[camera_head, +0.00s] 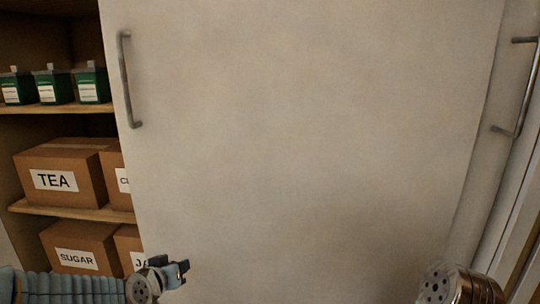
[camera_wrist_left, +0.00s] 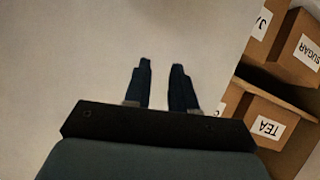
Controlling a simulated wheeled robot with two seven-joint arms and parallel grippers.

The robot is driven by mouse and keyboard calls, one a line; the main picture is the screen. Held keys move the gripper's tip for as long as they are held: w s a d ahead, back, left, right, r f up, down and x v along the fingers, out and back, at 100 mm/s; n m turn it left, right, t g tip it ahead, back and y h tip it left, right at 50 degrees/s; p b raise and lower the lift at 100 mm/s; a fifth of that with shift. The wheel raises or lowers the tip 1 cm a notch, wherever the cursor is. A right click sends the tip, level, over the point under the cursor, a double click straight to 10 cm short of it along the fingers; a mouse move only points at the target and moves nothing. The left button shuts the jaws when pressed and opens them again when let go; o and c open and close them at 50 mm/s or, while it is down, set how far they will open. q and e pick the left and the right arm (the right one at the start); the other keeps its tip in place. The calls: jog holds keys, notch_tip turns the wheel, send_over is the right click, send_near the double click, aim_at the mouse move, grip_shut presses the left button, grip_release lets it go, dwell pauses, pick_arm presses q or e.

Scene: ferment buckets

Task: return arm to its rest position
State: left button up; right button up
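My left arm comes in low at the left in the head view. Its left gripper (camera_head: 182,270) is in front of the pale door panel (camera_head: 310,130), near the lower left. In the left wrist view the two dark fingers of the left gripper (camera_wrist_left: 161,64) stand apart with nothing between them, with the pale panel beyond. Part of my right arm (camera_head: 460,286) shows at the bottom right. The right gripper is outside the frame.
A bar handle (camera_head: 124,80) is on the panel's left side, another (camera_head: 525,88) at the far right. Left of the panel, open shelves (camera_head: 70,212) hold a TEA box (camera_head: 75,160), a SUGAR box (camera_head: 85,240), other boxes and green containers (camera_head: 55,88).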

pick_arm(q)
jog(key=s+d+f+g+p, duration=0.1)
jog(key=s+d+f+g, duration=0.15)
jog(key=f, duration=0.45)
jog(key=s+d+f+g+h+p, duration=0.1)
jog(key=s+d+f+g, duration=0.1)
jog(key=s+f, duration=0.3)
jog(key=s+d+f+g, duration=0.2)
jog(key=f, duration=0.6)
jog(key=s+d+f+g+p, duration=0.1)
jog(key=s+d+f+g, duration=0.1)
jog(key=s+f, duration=0.3)
jog(key=s+d+f+g+h+p, duration=0.1)
jog(key=s+d+f+g, duration=0.2)
jog(key=s, duration=0.8)
notch_tip(320, 180, down, 3)
jog(key=shift+r, duration=0.2)
jog(key=shift+w, duration=0.1)
